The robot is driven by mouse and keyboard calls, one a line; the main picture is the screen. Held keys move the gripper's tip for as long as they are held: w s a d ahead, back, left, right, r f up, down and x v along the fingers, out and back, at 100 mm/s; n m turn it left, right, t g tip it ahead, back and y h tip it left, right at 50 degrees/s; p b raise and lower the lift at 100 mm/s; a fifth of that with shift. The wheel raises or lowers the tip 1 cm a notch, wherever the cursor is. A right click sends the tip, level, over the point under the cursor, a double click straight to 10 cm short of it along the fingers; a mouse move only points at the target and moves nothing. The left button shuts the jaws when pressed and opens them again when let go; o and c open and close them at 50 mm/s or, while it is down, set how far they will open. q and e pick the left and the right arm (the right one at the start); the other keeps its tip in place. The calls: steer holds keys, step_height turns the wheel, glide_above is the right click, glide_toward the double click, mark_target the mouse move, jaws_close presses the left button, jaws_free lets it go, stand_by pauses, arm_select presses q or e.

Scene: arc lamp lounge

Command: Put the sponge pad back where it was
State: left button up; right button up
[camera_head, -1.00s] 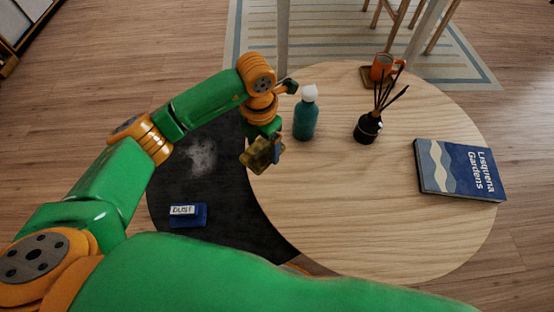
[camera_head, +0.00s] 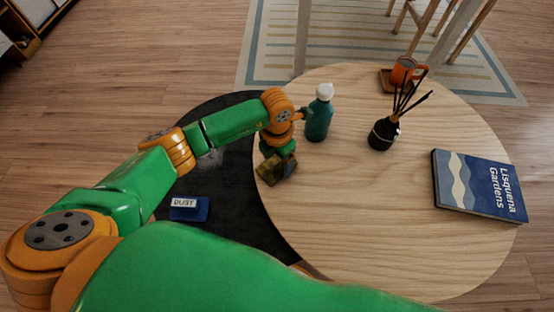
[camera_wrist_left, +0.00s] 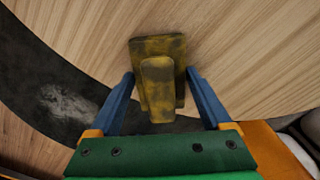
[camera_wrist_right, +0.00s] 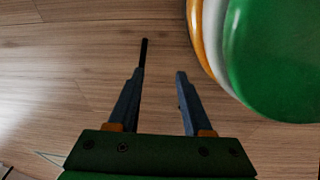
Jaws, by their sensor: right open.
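The sponge pad (camera_head: 268,173) is a mottled yellow-brown block. In the left wrist view the sponge pad (camera_wrist_left: 158,46) shows a wider base with a narrower grip on top. My left gripper (camera_head: 281,162) is shut on it, with one blue finger along each side. It is over the wooden tabletop near the border with the black surface. I cannot tell whether its underside touches the top. My right gripper (camera_wrist_right: 161,74) is open and empty above the wood floor. It does not show in the head view.
A teal bottle (camera_head: 319,118) stands close beyond the left gripper. A black reed diffuser (camera_head: 383,134), an orange mug (camera_head: 404,72) and a blue book (camera_head: 480,184) are on the wooden table (camera_head: 380,230). The black surface (camera_head: 232,225) holds a blue DUST block (camera_head: 189,209) and a pale smudge (camera_wrist_left: 70,103).

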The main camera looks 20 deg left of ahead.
mark_target(276, 157)
arm_select(q)
steer(key=shift+o, duration=1)
steer(key=shift+r+p, duration=0.3)
step_height(276, 157, up, 11)
steer(key=p, duration=0.2)
steer(key=shift+r+p, duration=0.2)
steer(key=shift+p, duration=0.1)
steer(key=shift+r, duration=0.2)
arm_select(e)
steer(key=s+r, duration=0.2)
steer(key=shift+s+d+r, duration=0.1)
steer(key=shift+s+d, duration=0.15)
steer(key=shift+s, duration=0.05)
arm_select(q)
steer(key=shift+a, duration=0.1)
arm_select(e)
steer(key=shift+a, duration=0.1)
